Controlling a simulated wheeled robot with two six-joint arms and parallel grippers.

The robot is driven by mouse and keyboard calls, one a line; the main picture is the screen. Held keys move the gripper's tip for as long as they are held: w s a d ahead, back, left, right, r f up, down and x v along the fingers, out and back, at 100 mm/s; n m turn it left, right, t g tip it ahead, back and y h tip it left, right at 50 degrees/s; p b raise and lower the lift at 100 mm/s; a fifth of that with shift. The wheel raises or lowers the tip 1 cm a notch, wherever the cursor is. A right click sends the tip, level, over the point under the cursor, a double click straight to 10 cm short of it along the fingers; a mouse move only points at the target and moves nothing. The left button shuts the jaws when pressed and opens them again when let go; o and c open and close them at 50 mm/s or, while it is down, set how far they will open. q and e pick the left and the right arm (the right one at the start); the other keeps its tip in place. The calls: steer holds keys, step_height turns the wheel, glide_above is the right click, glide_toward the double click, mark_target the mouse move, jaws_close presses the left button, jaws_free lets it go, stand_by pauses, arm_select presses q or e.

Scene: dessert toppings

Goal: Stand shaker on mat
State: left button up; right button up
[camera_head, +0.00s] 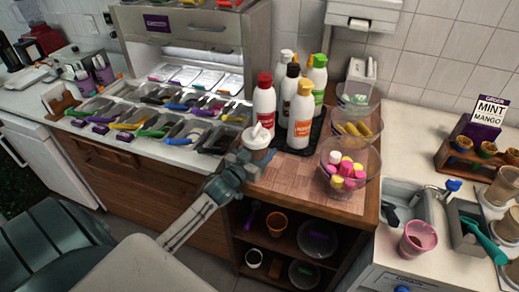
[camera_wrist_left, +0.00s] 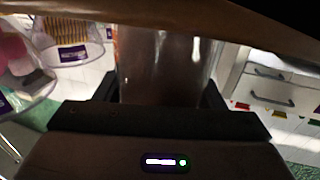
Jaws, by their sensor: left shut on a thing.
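The shaker (camera_head: 257,135), with a white top, is at the left edge of the wooden counter in the head view. My left gripper (camera_head: 252,158) is shut on it. In the left wrist view the shaker's clear, brownish body (camera_wrist_left: 165,65) stands between the two fingers. It looks roughly upright; its base is hidden, so I cannot tell whether it touches the counter. A dark mat (camera_head: 318,132) lies under the bottles to the right of the shaker. A pinkish checkered patch (camera_head: 290,178) covers the counter in front. My right gripper is not in view.
Several sauce bottles (camera_head: 264,103) stand on the dark mat. Clear bowls of pink and yellow items (camera_head: 345,172) stand at the right. Topping bins with coloured scoops (camera_head: 160,120) fill the left. The checkered patch between gripper and bowls is clear.

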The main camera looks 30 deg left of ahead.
arm_select(q)
steer(key=shift+f, duration=0.15)
steer(key=o, duration=1.1)
steer(key=shift+c, duration=0.2)
steer(key=shift+o, duration=0.7)
steer(key=s+b, duration=0.6)
steer(key=s, duration=0.6)
steer(key=shift+r, duration=0.2)
steer(key=shift+a, duration=0.1)
